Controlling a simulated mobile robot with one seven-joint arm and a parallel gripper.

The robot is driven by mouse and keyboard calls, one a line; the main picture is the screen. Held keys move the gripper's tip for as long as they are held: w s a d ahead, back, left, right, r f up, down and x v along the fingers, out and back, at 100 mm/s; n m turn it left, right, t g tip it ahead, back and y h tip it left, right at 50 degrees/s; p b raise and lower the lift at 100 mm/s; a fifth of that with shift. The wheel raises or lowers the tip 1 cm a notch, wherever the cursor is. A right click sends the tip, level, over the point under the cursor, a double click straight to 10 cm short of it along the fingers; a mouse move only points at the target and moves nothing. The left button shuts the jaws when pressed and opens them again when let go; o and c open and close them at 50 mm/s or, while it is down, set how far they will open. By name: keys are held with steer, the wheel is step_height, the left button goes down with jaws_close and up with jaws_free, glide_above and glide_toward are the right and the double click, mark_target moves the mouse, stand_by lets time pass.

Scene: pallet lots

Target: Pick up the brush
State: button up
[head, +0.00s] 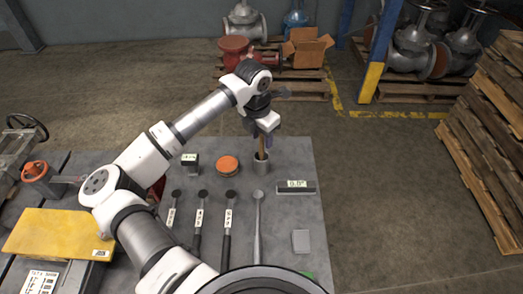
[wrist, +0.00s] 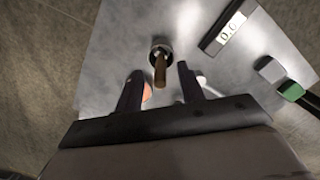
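The brush shows as a brown wooden handle (head: 262,146) standing up out of a small metal cup (head: 261,166) near the table's far right part. In the wrist view the handle (wrist: 160,70) rises from the round dark mouth of the cup (wrist: 154,50). Its lower end is hidden in the cup. My gripper (head: 262,135) is over the cup, pointing down. In the wrist view my gripper (wrist: 159,76) is open, with one dark finger on each side of the handle and a gap visible on both sides.
On the grey table (head: 285,225), an orange-topped round tin (head: 228,165) stands left of the cup and a digital level (head: 296,187) lies right. Several long-handled tools, including one (head: 258,225), lie nearer. A yellow board (head: 55,235) is at left.

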steer(key=shift+w+d+f, duration=0.1)
steer(key=shift+f, duration=0.95)
jaws_close()
steer(key=shift+r, duration=0.1)
